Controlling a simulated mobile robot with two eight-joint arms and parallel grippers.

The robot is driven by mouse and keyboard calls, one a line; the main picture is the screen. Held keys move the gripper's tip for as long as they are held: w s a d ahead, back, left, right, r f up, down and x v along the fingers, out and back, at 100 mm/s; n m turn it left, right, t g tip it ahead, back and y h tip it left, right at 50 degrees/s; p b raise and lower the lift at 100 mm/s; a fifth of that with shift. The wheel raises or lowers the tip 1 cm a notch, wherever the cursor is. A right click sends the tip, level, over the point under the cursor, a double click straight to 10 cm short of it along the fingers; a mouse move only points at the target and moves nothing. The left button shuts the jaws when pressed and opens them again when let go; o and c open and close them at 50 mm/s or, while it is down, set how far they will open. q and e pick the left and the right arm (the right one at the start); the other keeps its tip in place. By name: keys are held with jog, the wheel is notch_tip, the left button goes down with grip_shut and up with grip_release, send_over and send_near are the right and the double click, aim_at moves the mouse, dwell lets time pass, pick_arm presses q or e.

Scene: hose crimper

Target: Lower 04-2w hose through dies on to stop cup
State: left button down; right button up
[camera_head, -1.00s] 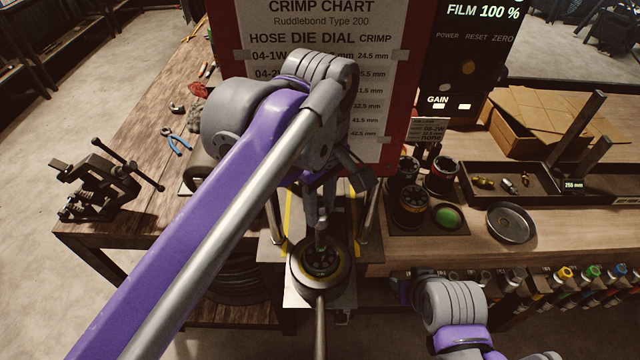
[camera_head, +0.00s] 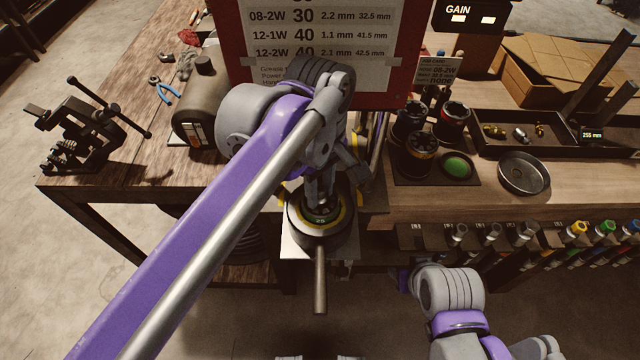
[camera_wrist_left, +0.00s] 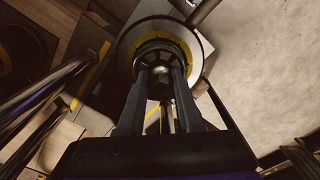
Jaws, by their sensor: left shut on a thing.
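The crimper (camera_head: 337,240) stands at the bench's front edge, a round head with a rod handle towards me. Its ring of dies (camera_head: 321,218), marked 25, faces up and also shows in the left wrist view (camera_wrist_left: 181,48). My left gripper (camera_head: 322,190) points down right over the die opening. In the left wrist view its two fingers (camera_wrist_left: 161,80) are shut on the hose, whose metallic end (camera_wrist_left: 162,83) shows between them, in line with the dies. How deep the hose sits is hidden by the fingers. The stop cup is not visible.
The crimp chart (camera_head: 322,45) stands behind my arm. Die sets (camera_head: 420,152), a green pad (camera_head: 456,166) and a round metal dish (camera_head: 523,174) are to the right. A vise (camera_head: 85,135) is at left. My right arm's links show at lower right.

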dwell(0.4)
pick_arm(q)
jog(key=c, duration=0.5)
grip_release()
jog(key=shift+f, duration=0.1)
notch_tip(320, 180, up, 11)
jog(key=shift+p, duration=0.5)
